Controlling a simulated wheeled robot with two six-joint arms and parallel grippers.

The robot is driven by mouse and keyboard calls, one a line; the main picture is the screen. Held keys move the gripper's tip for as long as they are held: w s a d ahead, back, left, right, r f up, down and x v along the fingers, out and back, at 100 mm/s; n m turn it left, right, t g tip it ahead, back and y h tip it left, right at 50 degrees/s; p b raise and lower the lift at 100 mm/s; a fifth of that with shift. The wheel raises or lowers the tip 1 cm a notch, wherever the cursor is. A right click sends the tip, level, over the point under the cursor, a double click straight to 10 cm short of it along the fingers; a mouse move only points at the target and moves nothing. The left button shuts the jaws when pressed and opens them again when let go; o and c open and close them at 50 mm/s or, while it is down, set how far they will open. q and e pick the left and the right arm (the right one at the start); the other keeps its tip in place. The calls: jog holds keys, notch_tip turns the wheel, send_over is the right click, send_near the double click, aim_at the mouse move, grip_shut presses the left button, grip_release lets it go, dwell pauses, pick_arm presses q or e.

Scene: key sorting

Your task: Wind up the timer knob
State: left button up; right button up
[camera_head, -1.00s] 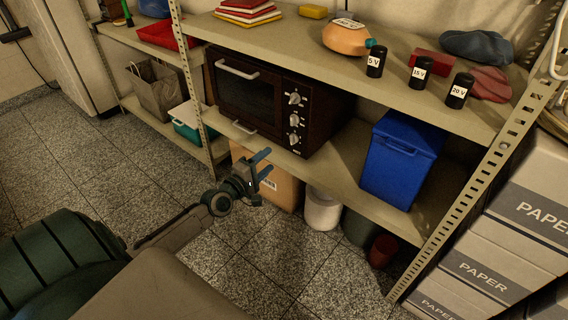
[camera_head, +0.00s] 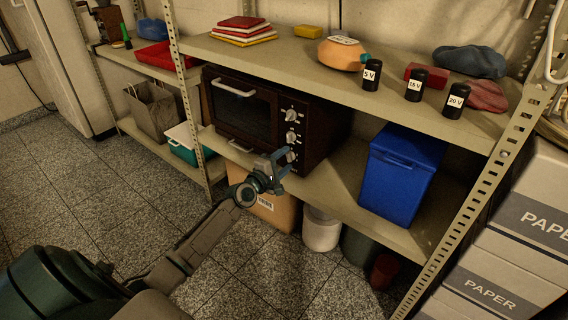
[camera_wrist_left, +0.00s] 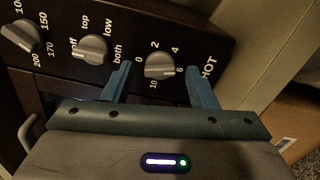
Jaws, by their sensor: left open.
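The timer knob (camera_wrist_left: 159,66) is the grey knob with a numbered scale from 0 to 10, nearest the word HOT on the dark oven (camera_head: 318,135). In the head view it is the lowest knob on the panel, partly hidden by my gripper. My left gripper (camera_head: 283,158) is open in front of it. In the left wrist view the fingers of the gripper (camera_wrist_left: 158,80) stand apart on either side of the knob, with a gap to each side. I cannot tell whether the fingertips reach past its face. My right gripper is not in view.
A function knob (camera_wrist_left: 91,49) and a temperature knob (camera_wrist_left: 20,37) sit beside the timer knob. The oven stands on a shelf, with a blue bin (camera_head: 398,175) to its right. A cardboard box (camera_head: 270,212) and a white bucket (camera_head: 321,230) stand below.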

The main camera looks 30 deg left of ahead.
pick_arm(q)
jog(key=shift+w, duration=0.1)
jog(key=c, duration=1)
jog(key=shift+o, duration=0.2)
dwell(0.5)
jog(key=o, duration=1)
jog(key=shift+c, duration=0.2)
jog(key=s+p, duration=0.2)
jog(key=s, duration=0.9)
jog(key=shift+a+p, duration=0.3)
jog(key=shift+a, duration=0.1)
jog(key=shift+c, duration=0.2)
